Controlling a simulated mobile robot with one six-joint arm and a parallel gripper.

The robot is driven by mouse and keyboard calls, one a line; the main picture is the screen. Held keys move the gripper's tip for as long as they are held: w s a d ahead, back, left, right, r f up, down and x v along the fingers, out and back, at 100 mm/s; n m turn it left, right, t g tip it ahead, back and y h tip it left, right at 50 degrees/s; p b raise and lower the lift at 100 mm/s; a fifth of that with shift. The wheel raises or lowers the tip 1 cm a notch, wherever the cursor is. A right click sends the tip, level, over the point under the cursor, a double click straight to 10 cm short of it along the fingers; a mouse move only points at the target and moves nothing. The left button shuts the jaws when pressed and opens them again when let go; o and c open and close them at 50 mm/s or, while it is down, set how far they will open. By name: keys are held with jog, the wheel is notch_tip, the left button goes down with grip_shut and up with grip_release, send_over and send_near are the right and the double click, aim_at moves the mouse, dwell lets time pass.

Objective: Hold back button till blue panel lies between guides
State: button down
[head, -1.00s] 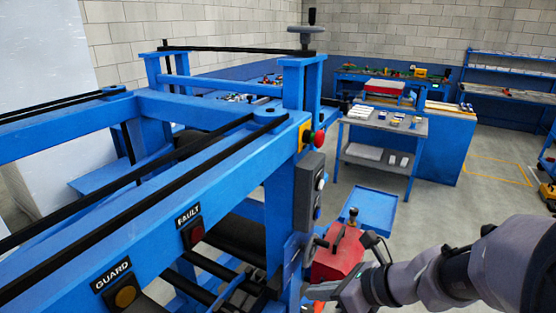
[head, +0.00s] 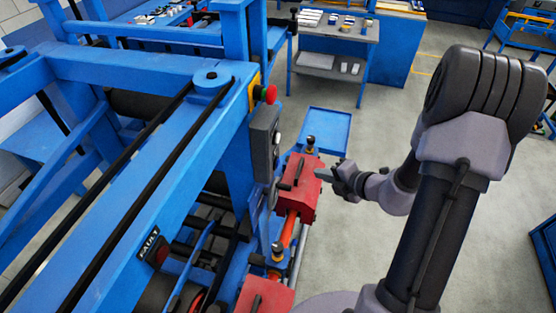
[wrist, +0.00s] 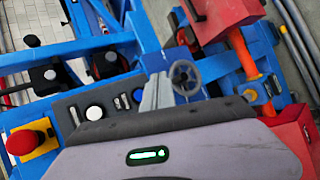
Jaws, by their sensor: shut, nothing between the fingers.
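A dark control box (head: 263,140) with small buttons is mounted on the blue machine frame. My gripper (head: 324,174) is shut and empty, to the right of the box and beside a red block. In the wrist view my gripper's fingers (wrist: 157,92) are together, just right of the pale button in the picture, with no contact visible. I cannot make out a blue panel between guides. Black rails (head: 150,185) run along the frame.
A red emergency stop (head: 266,94) sits above the box; it also shows in the wrist view (wrist: 20,142). Red blocks (head: 300,187) and an orange shaft (head: 288,230) flank the machine. A handwheel (wrist: 185,77) is close to my fingers. Open floor lies right.

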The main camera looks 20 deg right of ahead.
aim_at(277, 163)
jog(key=shift+w+a, duration=0.1)
jog(key=w+a+b, duration=0.1)
jog(key=w+a, duration=0.4)
jog(key=a, duration=0.2)
jog(key=shift+a, duration=0.15)
dwell(2.0)
jog(key=shift+w+a, duration=0.2)
jog(key=shift+a, duration=0.1)
